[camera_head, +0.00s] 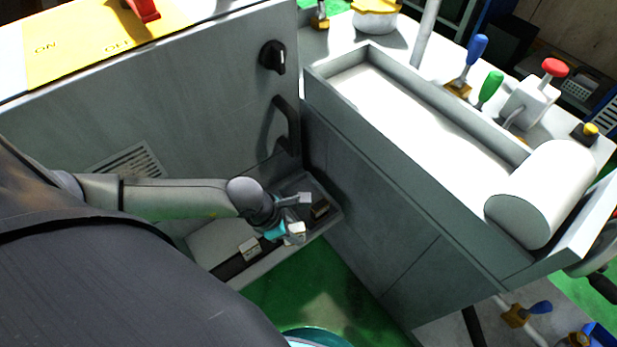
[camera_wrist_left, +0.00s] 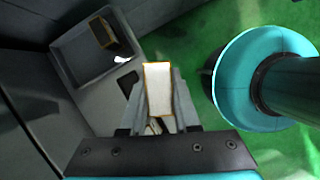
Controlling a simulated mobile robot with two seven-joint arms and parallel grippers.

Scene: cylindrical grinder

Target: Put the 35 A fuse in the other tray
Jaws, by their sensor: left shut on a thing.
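My left gripper (camera_wrist_left: 160,95) is shut on a pale block-shaped fuse (camera_wrist_left: 158,88) with orange edges, held between its fingertips. No rating can be read on it. In the head view my left gripper (camera_head: 298,216) is low beside the machine, in front of a grey tray (camera_head: 337,212). The tray also shows in the left wrist view (camera_wrist_left: 58,62), at the upper left. A brown block (camera_head: 320,208) stands in the tray, at its far end in the wrist view (camera_wrist_left: 102,31). My right gripper is not in view.
A pale block (camera_head: 250,248) sits by a dark strip on the low ledge (camera_head: 213,240), left of my gripper. Cabinet walls rise behind and right of the tray. A black handle (camera_head: 286,125) juts out above. Green floor (camera_head: 305,285) lies open in front.

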